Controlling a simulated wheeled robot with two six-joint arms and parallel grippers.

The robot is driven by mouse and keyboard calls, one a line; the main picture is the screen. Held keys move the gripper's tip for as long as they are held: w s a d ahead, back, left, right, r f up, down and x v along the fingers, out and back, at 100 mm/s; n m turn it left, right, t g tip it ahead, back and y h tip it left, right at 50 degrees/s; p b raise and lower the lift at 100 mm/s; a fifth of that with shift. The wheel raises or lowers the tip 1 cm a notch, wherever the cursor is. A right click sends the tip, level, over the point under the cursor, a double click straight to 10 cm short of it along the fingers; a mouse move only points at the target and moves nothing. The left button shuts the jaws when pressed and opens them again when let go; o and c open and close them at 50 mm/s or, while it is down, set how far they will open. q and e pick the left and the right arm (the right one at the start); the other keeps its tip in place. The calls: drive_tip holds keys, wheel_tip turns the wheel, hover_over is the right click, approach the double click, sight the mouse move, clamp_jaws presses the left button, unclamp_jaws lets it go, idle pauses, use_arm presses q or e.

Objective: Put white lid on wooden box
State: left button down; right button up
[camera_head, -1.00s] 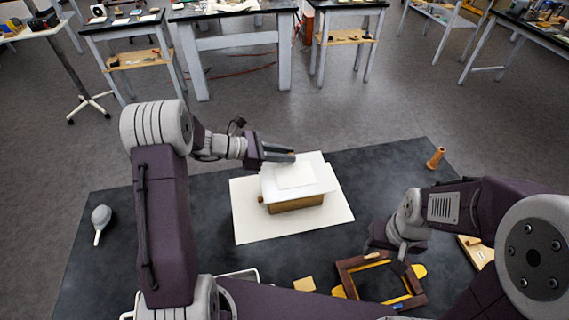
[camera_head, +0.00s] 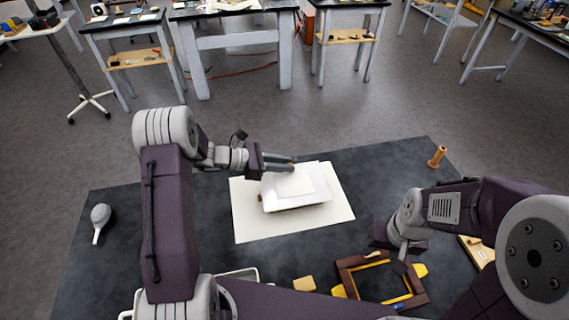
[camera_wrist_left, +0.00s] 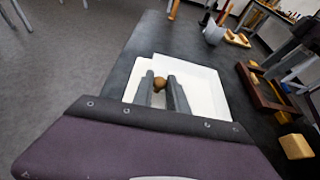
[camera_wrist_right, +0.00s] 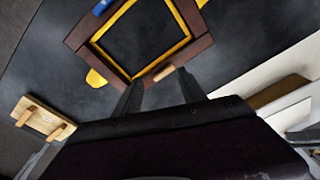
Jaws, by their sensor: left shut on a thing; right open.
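The white lid (camera_head: 315,184) lies level or nearly so over the wooden box, hiding almost all of it in the head view. My left gripper (camera_head: 292,164) is shut on the lid's brown knob (camera_wrist_left: 159,84), at the lid's far side. The lid also shows white around the fingers in the left wrist view (camera_wrist_left: 205,88). The brown wooden box (camera_wrist_right: 280,92) shows in part beside the lid in the right wrist view. I cannot tell whether the lid is seated. My right gripper (camera_wrist_right: 160,92) is open and empty, above the table near the dark wooden frame.
A white sheet (camera_head: 246,225) lies under the box on the dark table (camera_head: 130,230). The dark wooden frame with yellow edges (camera_head: 350,283) is at the front right. A tan block (camera_head: 304,284), a wooden peg (camera_head: 437,157) and a grey bulb (camera_head: 100,216) stand apart.

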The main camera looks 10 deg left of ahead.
use_arm(q)
drive_tip(key=c, duration=1.3)
unclamp_jaws()
drive_tip(key=v, duration=0.8)
drive_tip(key=r+v, duration=0.1)
drive_tip(key=v, duration=0.3)
drive_tip(key=shift+r, duration=0.1)
